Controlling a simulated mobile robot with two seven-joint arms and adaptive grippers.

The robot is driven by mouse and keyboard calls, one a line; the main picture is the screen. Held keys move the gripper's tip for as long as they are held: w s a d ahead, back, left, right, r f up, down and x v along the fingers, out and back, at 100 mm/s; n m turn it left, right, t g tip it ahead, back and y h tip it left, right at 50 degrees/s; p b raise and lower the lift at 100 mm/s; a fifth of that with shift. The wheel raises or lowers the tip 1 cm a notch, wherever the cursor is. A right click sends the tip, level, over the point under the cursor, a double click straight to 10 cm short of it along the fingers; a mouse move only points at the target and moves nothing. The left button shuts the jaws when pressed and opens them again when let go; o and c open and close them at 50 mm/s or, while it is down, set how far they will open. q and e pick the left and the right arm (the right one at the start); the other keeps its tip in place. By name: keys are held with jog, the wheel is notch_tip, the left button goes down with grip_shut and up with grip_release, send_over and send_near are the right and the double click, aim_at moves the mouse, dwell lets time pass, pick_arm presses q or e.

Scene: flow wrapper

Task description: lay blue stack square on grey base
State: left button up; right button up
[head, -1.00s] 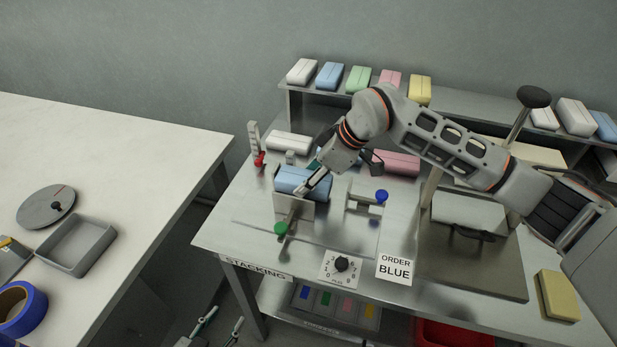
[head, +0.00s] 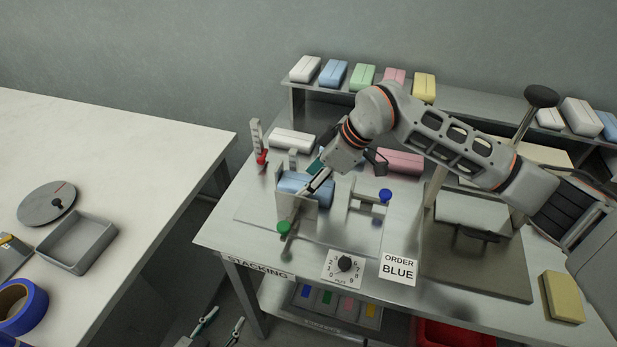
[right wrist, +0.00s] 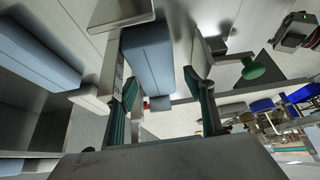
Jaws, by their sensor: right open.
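The blue stack (head: 292,183) lies in the stacking fixture in the head view, behind an upright grey plate (head: 296,212) that hides its front lower part. The grey base (head: 335,238) is a flat plate under the fixture. Whether the stack sits flat and square on it is hidden. My right gripper (head: 320,180) is open at the stack's right part, pointing down. In the right wrist view the blue stack (right wrist: 147,60) shows between its two spread fingers (right wrist: 165,108). My left gripper (head: 222,326) is low at the bottom edge, fingers apart, empty, off the table.
A green knob (head: 284,228), a blue knob (head: 386,195) and a red knob (head: 262,157) surround the fixture. A white pack (head: 292,139) and a pink pack (head: 400,161) lie behind. A dial (head: 344,264) and order card (head: 398,268) are at the front. A sealing press (head: 475,255) stands right.

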jog(key=r, duration=0.1)
jog(key=w+d+r, duration=0.1)
jog(key=d+r, duration=0.1)
jog(key=r, duration=0.1)
jog(key=shift+w, duration=0.2)
jog(key=s+d+r, duration=0.3)
jog(key=d+r, duration=0.1)
jog(key=r, duration=0.2)
jog(key=shift+r, duration=0.15)
jog(key=shift+s, duration=0.1)
